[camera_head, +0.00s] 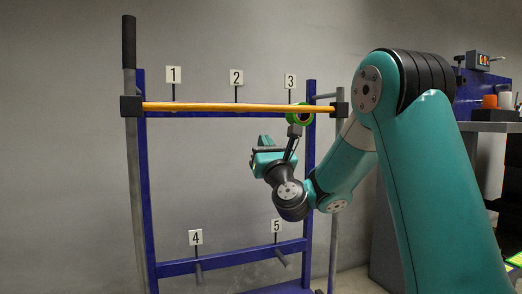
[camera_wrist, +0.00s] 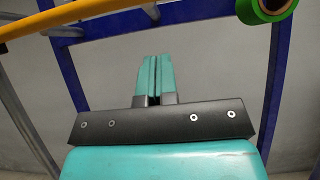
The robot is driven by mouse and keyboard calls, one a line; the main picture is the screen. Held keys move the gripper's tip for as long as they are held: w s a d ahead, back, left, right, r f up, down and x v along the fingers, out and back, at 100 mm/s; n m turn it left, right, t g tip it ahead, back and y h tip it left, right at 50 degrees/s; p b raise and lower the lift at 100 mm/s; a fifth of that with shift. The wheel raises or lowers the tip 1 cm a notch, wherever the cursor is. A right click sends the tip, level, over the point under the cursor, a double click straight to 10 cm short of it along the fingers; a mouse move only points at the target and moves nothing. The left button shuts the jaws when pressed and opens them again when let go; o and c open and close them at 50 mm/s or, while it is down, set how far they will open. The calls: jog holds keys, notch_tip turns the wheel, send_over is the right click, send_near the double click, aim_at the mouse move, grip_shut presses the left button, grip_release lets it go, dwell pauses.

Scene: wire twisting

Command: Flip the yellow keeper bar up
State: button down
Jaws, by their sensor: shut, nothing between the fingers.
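The yellow keeper bar (camera_head: 230,107) lies level across the front of the blue rack, between two black end blocks (camera_head: 131,106). In the wrist view the bar (camera_wrist: 60,17) crosses the upper left corner. My gripper (camera_head: 265,142) is below the bar, towards its right end, and appears apart from it. In the wrist view its teal fingers (camera_wrist: 154,65) are together with nothing between them. Whatever lies directly behind the bar is mostly hidden.
The blue rack (camera_head: 147,190) carries number tags 1 to 3 above the bar and 4 and 5 on a lower rail (camera_head: 230,258). A green roll (camera_head: 303,117) hangs near tag 3, close above my wrist. A bench (camera_head: 490,127) stands at right.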

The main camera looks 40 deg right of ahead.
jog(key=b+v, duration=0.3)
jog(key=v, duration=0.2)
jog(key=shift+s+f+b, duration=0.2)
jog(key=shift+s+b, duration=0.05)
jog(key=shift+b, duration=0.15)
jog(key=shift+a, duration=0.15)
